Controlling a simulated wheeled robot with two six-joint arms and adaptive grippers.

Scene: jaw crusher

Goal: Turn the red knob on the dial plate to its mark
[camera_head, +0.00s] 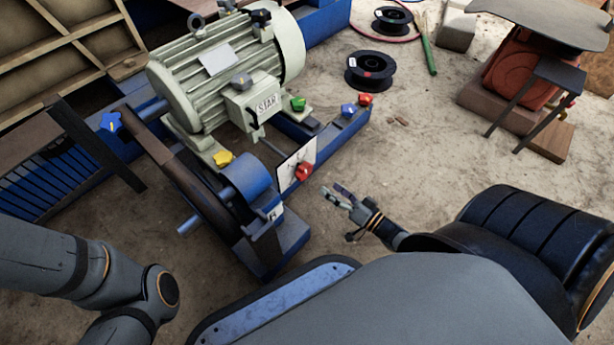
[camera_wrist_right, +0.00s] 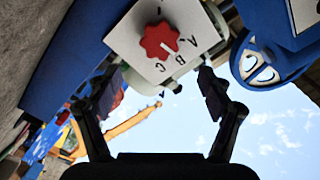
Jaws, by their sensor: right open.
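The red knob (camera_head: 303,171) sits on the pale dial plate (camera_head: 284,173) at the front of the blue machine frame. In the right wrist view the red knob (camera_wrist_right: 155,38) has a white pointer line slanting to the lower right, and the dial plate (camera_wrist_right: 126,36) carries the letters A, B and C. I cannot tell which letter is the mark. My right gripper (camera_head: 336,195) is open and empty, just right of and below the knob, apart from it. The right wrist view shows its spread fingers (camera_wrist_right: 158,90) with the knob beyond them. My left gripper is out of view.
A green-grey motor (camera_head: 225,62) stands behind the plate. Yellow (camera_head: 223,158), green (camera_head: 298,104), blue (camera_head: 348,110) and another red knob (camera_head: 366,99) are nearby. A black spool (camera_head: 370,70) lies on the floor.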

